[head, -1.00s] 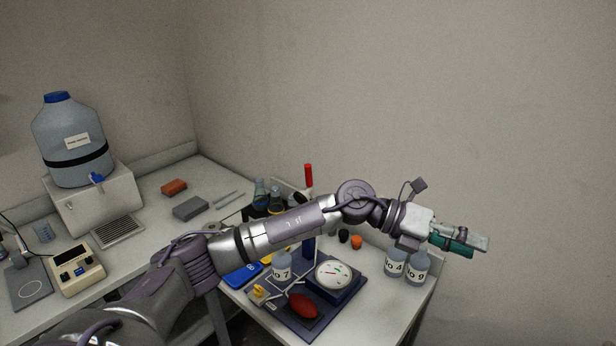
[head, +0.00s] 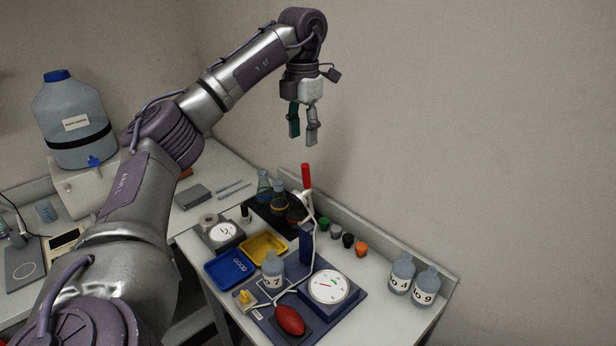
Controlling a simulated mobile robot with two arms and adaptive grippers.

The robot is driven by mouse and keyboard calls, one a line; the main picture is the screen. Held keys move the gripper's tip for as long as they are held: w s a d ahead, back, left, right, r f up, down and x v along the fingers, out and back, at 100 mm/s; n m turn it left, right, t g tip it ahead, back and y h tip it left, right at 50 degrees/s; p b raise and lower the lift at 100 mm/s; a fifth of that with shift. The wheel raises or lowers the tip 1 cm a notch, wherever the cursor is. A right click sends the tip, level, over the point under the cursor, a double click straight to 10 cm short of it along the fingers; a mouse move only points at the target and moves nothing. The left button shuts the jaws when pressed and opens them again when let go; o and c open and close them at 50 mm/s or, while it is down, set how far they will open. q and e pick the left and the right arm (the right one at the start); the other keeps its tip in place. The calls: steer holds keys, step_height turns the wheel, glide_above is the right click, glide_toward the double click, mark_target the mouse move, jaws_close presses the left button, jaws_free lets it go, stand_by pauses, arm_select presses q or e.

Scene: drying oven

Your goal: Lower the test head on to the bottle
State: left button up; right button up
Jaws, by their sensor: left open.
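My left gripper (head: 303,139) points down, open and empty, with one teal and one grey finger. It appears above the upright red handle (head: 306,175) and apart from it. The handle tops a pale lever-like part (head: 303,206) over the blue post (head: 306,243); I cannot clearly pick out the test head there. Bottle No 7 (head: 272,272) stands upright on the dark blue base (head: 354,312), left of the post. A white hose runs down near the post. A round gauge (head: 329,287) and a red bulb (head: 290,320) are on the same base. My right gripper is out of view.
Bottles No 4 (head: 401,274) and No 9 (head: 426,286) stand at the right. Blue (head: 229,268) and yellow (head: 264,247) trays lie left of the post. Flasks (head: 279,198) and several small caps (head: 361,249) line the back. A low ledge edges the table by the wall.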

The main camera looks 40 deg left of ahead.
mark_target(304, 178)
arm_select(q)
step_height(304, 178, down, 6)
steer(key=shift+r+p, duration=0.1)
steer(key=shift+p, duration=0.3)
step_height(304, 178, down, 5)
steer(key=shift+w+f+p, duration=0.1)
steer(key=shift+f+p, duration=0.1)
steer(key=shift+p, duration=0.45)
steer(key=shift+f, duration=0.55)
steer(key=shift+w+f, duration=0.1)
steer(key=c, duration=0.7)
jaws_close()
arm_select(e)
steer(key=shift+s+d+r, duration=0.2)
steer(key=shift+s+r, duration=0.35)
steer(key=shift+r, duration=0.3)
